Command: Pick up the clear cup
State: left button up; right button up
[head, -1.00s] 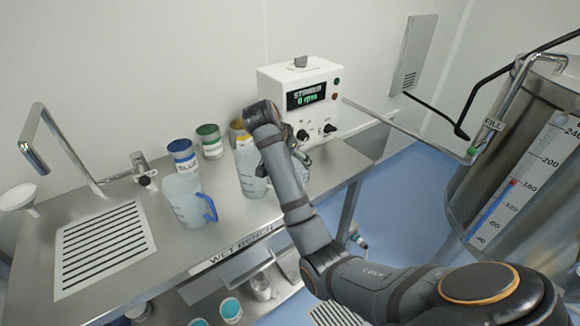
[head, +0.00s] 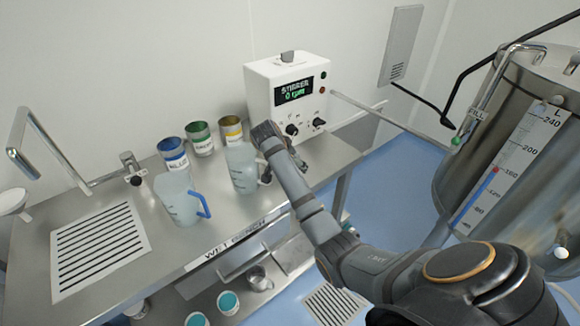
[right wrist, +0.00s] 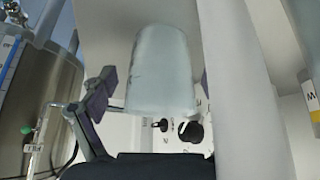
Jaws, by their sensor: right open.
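A clear, pale bluish cup (head: 241,172) stands upright on the steel bench, left of my right arm's end. In the right wrist view, which is upside down, the cup (right wrist: 158,75) fills the space between my right gripper's fingers (right wrist: 153,88). The fingers are spread, with a gap visible on the left side; the right finger is partly hidden. In the head view the right gripper (head: 266,170) is mostly hidden behind its wrist, at the cup's right side. A second clear cup with a blue handle (head: 180,202) stands to the left. My left gripper is out of view.
The stirrer box (head: 287,92) is behind my right wrist. A steel tank (head: 475,160) stands at right.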

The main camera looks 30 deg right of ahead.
jog(key=shift+w+d+f, duration=0.1)
jog(key=shift+d+f, duration=0.05)
jog(key=shift+f, duration=0.1)
jog(key=shift+r, duration=0.1)
jog(key=shift+c, duration=1.1)
jog(key=c, duration=1)
jog(key=shift+o, duration=0.2)
